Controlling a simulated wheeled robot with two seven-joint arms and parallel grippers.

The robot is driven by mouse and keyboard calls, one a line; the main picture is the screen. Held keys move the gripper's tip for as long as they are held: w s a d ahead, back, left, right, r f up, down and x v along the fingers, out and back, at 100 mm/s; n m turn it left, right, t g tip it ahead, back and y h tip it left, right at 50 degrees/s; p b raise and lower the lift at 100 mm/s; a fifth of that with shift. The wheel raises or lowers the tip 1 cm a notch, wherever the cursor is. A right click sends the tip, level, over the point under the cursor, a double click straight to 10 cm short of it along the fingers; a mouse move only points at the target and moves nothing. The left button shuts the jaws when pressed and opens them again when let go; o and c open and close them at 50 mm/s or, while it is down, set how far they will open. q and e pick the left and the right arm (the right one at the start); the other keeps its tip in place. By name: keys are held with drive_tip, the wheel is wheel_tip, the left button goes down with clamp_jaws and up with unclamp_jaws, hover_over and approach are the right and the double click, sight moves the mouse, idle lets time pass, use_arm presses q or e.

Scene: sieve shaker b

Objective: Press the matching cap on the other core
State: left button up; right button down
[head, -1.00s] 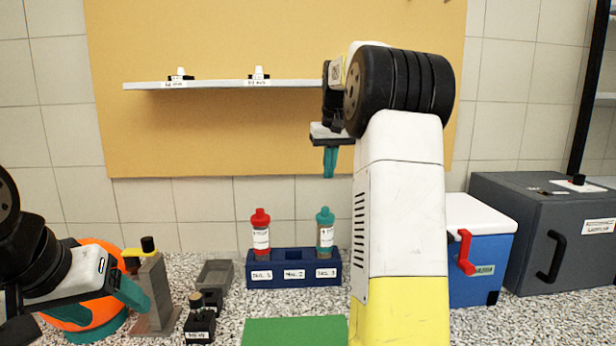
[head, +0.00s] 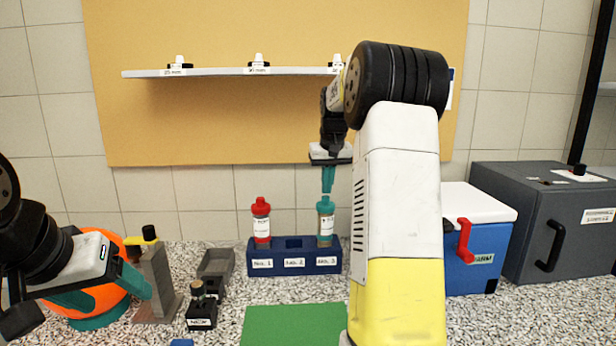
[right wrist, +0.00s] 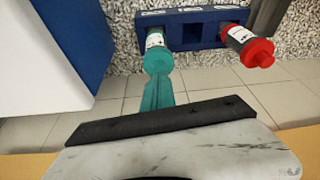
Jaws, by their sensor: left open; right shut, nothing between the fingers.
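A blue rack (head: 294,272) with labelled slots stands on the counter. A core tube with a red cap (head: 261,205) stands upright in its left slot. One with a teal cap (head: 325,205) stands in its right slot; the middle slot is empty. My right gripper (head: 328,188) is shut and empty, pointing down right at the top of the teal cap. In the right wrist view its teal fingers (right wrist: 158,93) meet the cap (right wrist: 157,60); I cannot tell whether they touch. My left gripper (head: 115,290) is open and empty at the lower left.
A green mat (head: 293,325) lies in front of the rack. A grey tray (head: 215,265), a black block (head: 201,315) and a grey stand (head: 155,285) are to the left, near an orange round object (head: 95,308). A blue cooler (head: 475,245) and a grey box (head: 545,225) stand right.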

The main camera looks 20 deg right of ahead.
sight(328, 208)
drive_tip(key=shift+w+f, duration=0.15)
drive_tip(key=shift+f, duration=0.35)
drive_tip(key=shift+f, duration=0.35)
drive_tip(key=shift+r, duration=0.1)
drive_tip(key=shift+r, duration=1.55)
drive_tip(key=v, duration=0.6)
drive_tip(key=s+a+r+t+y, duration=0.1)
drive_tip(key=s+a+r, duration=0.1)
drive_tip(key=s+a, duration=0.55)
drive_tip(key=s+a+f, duration=0.3)
drive_tip(key=s, duration=0.5)
drive_tip(key=s+a+f+n+t+y, duration=0.1)
drive_tip(key=s+a+f, duration=0.2)
drive_tip(key=s, duration=0.4)
drive_tip(key=s+a+f, duration=0.4)
drive_tip(key=s, duration=0.4)
drive_tip(key=shift+s+n+t+y, duration=0.3)
drive_tip(key=shift+s+n+t, duration=0.05)
drive_tip(key=shift+n+t, duration=0.05)
